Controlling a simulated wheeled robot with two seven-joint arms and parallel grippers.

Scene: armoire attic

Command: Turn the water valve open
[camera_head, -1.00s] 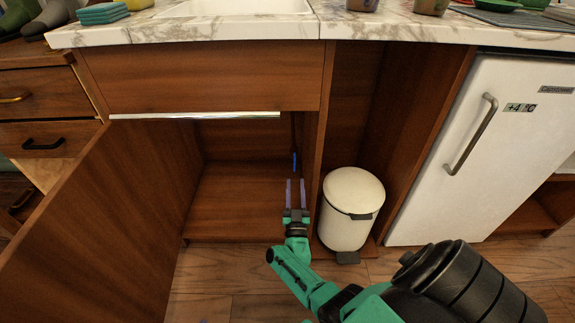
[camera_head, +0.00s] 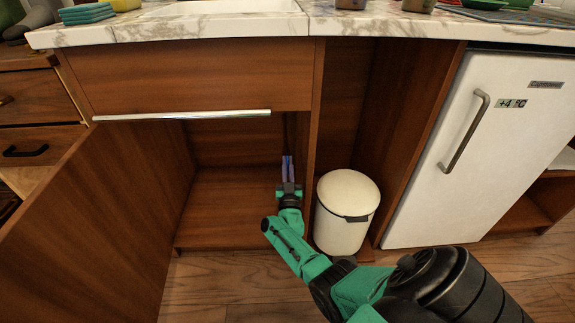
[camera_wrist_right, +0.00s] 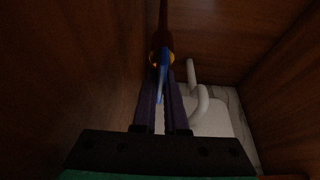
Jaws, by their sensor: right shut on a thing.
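The water valve has a blue handle (camera_wrist_right: 161,80) on a copper-coloured pipe (camera_wrist_right: 164,30) in the right wrist view, inside the open cabinet under the counter. My right gripper (camera_head: 288,164) reaches into the cabinet near its right wall. In the right wrist view my right gripper (camera_wrist_right: 165,92) has its two purple fingers close around the blue handle, shut on it. In the head view the fingers hide most of the handle. My left gripper is not in either view.
The open cabinet door (camera_head: 95,215) stands at the left. The cabinet's right wall (camera_head: 311,130) is close beside my gripper. A white trash bin (camera_head: 342,225) stands right of it, then a white fridge (camera_head: 455,160). A white curved pipe (camera_wrist_right: 198,100) shows in the wrist view.

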